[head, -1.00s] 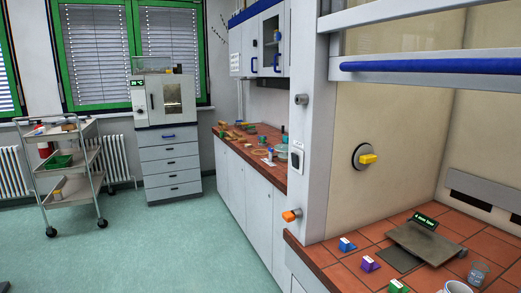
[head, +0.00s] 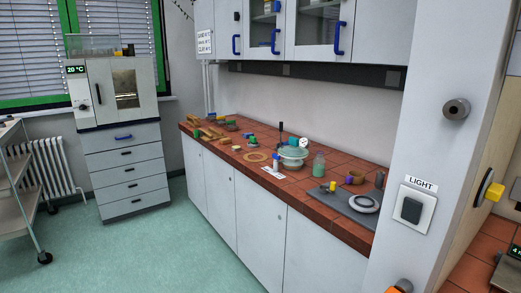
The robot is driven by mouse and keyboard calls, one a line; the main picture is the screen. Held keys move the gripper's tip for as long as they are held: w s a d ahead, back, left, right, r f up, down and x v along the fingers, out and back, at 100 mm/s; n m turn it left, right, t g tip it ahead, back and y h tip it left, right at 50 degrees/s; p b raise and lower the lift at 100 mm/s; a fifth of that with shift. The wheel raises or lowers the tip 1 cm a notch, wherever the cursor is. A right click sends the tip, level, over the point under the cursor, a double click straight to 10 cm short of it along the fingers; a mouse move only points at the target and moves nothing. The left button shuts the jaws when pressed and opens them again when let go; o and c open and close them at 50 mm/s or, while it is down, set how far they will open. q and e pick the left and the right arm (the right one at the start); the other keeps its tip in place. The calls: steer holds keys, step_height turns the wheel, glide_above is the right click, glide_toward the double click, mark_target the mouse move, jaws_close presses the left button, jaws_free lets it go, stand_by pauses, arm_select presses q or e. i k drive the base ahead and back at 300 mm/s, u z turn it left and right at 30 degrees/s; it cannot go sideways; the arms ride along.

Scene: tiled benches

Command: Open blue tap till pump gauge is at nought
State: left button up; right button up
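Neither of my grippers is in view. A pale green, glassy rounded vessel (head: 292,157) stands on the red-tiled bench, with a dark upright part behind it. A small white round face (head: 304,145) shows at its right; it may be a gauge, but it is too small to read. A small white item with a blue top (head: 276,161) stands at the vessel's left. I cannot tell whether this blue part is the tap.
The tiled bench (head: 262,177) also holds a green jar (head: 318,165), a grey slab with a white round dish (head: 362,203), and several wooden pieces at its far end. Wall cupboards (head: 315,22) hang above. A drawer cabinet (head: 124,168) stands at the back left. The green floor before the bench is clear.

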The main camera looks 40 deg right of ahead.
mark_target(276, 157)
steer(key=z, duration=0.15)
steer(key=i, duration=1.2)
steer(key=z, duration=0.85)
steer(key=i, duration=0.8)
steer(key=z, duration=0.75)
